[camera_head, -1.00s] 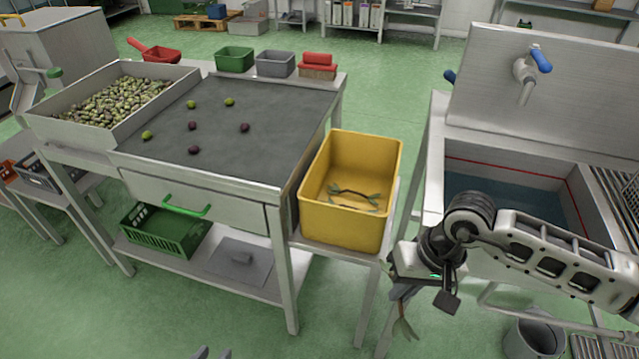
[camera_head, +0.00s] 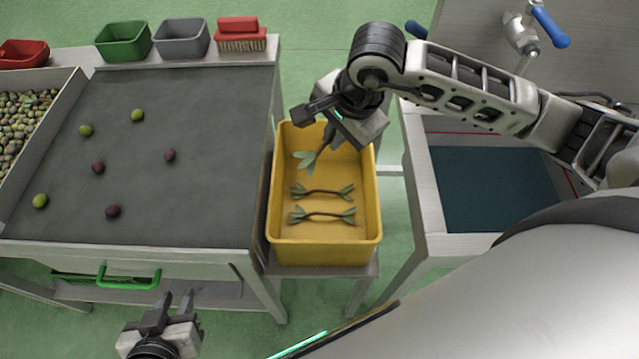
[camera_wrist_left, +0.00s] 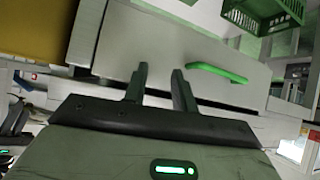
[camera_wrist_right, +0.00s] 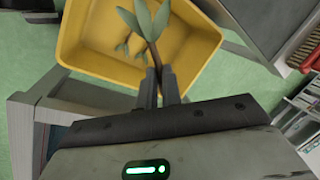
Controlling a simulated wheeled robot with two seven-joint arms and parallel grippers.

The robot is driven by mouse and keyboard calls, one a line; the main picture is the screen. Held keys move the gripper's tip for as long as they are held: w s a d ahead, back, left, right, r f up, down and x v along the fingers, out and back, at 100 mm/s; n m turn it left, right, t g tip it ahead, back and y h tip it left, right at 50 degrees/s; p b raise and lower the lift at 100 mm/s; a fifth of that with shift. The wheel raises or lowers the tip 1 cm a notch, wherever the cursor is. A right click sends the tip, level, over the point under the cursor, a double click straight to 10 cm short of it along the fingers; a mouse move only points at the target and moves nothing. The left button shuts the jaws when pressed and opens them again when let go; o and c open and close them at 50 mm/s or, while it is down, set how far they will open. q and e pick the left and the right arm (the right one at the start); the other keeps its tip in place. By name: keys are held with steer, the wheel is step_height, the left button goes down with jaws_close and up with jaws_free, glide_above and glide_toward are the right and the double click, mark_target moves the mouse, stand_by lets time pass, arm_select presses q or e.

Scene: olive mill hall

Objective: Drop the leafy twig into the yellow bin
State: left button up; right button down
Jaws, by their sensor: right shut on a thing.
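The yellow bin (camera_head: 325,250) stands on a small stand between the grey-topped table and the sink. Two leafy twigs, one (camera_head: 322,192) behind the other (camera_head: 322,215), lie on its floor. My right gripper (camera_head: 328,133) is over the back part of the bin, shut on another leafy twig (camera_head: 311,159) that hangs leaves down. In the right wrist view the held twig (camera_wrist_right: 152,30) sticks out from the fingertips (camera_wrist_right: 162,75) across the bin (camera_wrist_right: 85,45). My left gripper (camera_head: 179,303) is open and empty in front of the table; its parted fingers show in the left wrist view (camera_wrist_left: 158,78).
The grey table (camera_head: 190,110) at left carries several loose olives and an olive tray (camera_head: 60,130). A green box (camera_head: 124,42), a grey box (camera_head: 182,40) and a red brush (camera_head: 240,36) line its back. The sink (camera_head: 490,190) is right of the bin. A green drawer handle (camera_head: 128,279) is near my left gripper.

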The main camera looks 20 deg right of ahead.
arm_select(q)
steer(key=shift+d+f+b, duration=0.3)
steer(key=shift+b, duration=0.95)
arm_select(e)
step_height(320, 180, down, 5)
steer(key=shift+f, duration=0.2)
steer(key=c, duration=1.5)
jaws_free()
arm_select(q)
steer(key=shift+f, duration=0.1)
arm_select(e)
steer(key=v, duration=1.6)
